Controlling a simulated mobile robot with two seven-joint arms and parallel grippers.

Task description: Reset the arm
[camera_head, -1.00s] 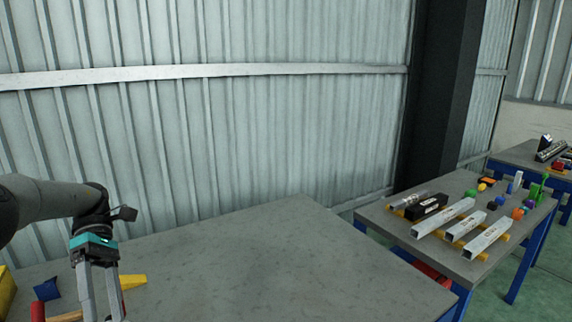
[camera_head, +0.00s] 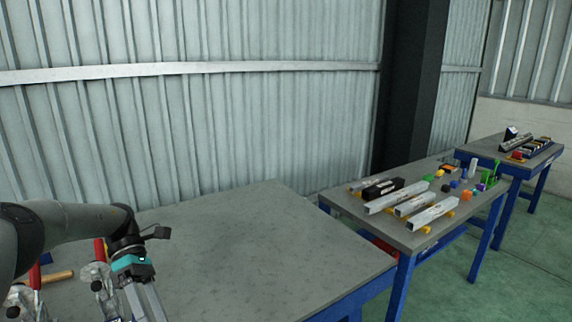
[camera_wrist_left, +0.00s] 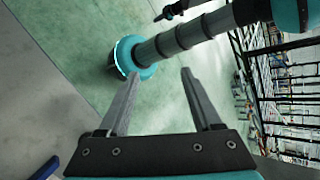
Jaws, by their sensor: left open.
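My left arm comes in from the left in the head view, with its gripper (camera_head: 146,308) pointing down at the lower edge, over or beside the left part of the near grey table (camera_head: 250,240). In the left wrist view the two fingers of the left gripper (camera_wrist_left: 158,95) stand apart with nothing between them. Behind them that view shows green floor and one of my own arm links. My right gripper is not clearly seen in any view.
Clamp-like metal tools with red handles (camera_head: 100,250) lie on the table's left side. The table's middle is bare. A second table (camera_head: 350,208) to the right holds metal bars (camera_head: 398,196) and small coloured parts. A third table (camera_head: 490,147) stands behind. A corrugated wall (camera_head: 220,120) rises behind.

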